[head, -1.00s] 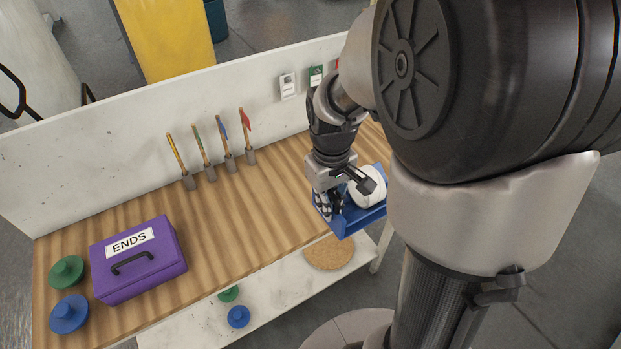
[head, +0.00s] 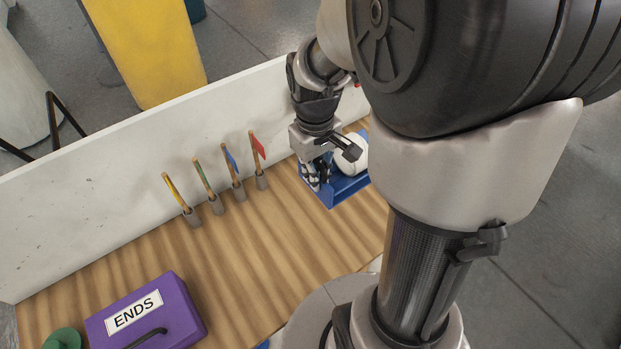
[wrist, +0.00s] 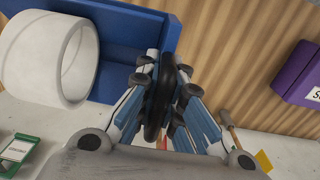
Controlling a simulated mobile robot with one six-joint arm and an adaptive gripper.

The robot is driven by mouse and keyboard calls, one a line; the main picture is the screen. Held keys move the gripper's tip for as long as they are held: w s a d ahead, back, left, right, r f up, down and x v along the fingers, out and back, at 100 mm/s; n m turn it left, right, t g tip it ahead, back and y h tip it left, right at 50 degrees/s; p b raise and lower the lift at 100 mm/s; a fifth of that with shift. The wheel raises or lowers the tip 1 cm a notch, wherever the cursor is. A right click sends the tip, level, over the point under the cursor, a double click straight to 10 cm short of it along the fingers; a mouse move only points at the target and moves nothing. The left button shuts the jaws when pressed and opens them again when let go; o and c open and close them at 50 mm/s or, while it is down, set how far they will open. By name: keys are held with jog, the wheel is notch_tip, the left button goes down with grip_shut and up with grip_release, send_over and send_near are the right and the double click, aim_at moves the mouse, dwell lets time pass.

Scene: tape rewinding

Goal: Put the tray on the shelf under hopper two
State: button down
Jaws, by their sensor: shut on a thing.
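A white roll (head: 352,158) sits in the tray. In the wrist view, the fingers (wrist: 160,90) close around a black part beside the tray's blue wall (wrist: 130,22), and the white roll (wrist: 50,60) lies to the left. The tray is over the right part of the wooden bench top; I cannot tell whether it touches it. My arm hides the bench's right end. No hopper shows, and the shelf is not clearly seen.
Several small coloured flags in grey holders (head: 238,190) stand along the white back panel (head: 120,180). A purple box marked ENDS (head: 150,310) and a green knobbed disc (head: 62,340) are at lower left. The wooden bench top (head: 240,250) between is clear.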

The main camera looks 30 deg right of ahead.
notch_tip(320, 180, down, 19)
jog(key=b, duration=0.6)
jog(key=shift+s+r, duration=0.1)
jog(key=shift+s, duration=0.05)
jog(key=shift+b, duration=0.3)
jog(key=c, duration=1.7)
grip_release()
